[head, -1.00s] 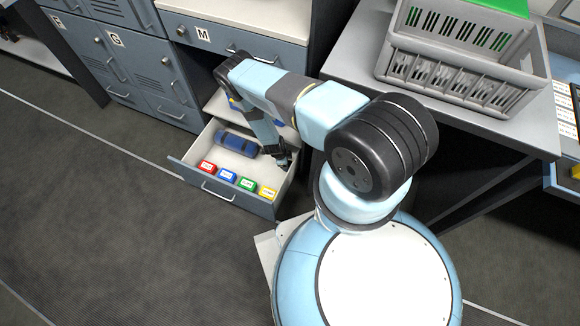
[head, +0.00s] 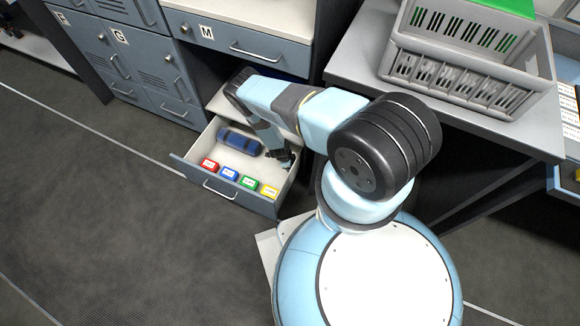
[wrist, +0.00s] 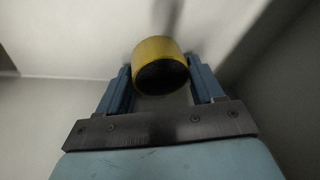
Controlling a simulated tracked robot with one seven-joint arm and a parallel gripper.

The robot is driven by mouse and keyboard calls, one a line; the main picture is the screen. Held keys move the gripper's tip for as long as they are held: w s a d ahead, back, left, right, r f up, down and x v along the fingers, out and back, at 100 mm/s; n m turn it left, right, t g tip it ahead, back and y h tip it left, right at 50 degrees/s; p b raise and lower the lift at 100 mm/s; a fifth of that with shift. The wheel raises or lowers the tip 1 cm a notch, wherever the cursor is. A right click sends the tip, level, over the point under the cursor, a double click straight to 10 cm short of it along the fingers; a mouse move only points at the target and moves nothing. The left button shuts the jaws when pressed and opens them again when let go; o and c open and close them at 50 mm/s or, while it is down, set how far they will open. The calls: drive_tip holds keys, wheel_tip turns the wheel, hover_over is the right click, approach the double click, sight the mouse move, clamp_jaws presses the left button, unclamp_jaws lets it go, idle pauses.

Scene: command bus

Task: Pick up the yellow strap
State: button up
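The yellow strap shows in the wrist view as a round yellow roll (wrist: 156,48) with a dark end facing me. It sits between the two blue fingers of my gripper (wrist: 160,75), close to both; whether they press on it I cannot tell. In the head view my gripper (head: 284,160) is down inside the open drawer (head: 222,191), near its right side. I cannot make out the yellow strap in the head view, where my arm and gripper cover that part.
A blue rolled item (head: 238,142) lies in the drawer. Red (head: 208,165), blue (head: 229,173), green (head: 249,183) and yellow-labelled (head: 269,191) small boxes line its front. A grey crate (head: 465,80) stands on the table at the right. Drawer walls stand close around my gripper.

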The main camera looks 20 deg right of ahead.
drive_tip(key=c, duration=0.4)
drive_tip(key=shift+r, duration=0.2)
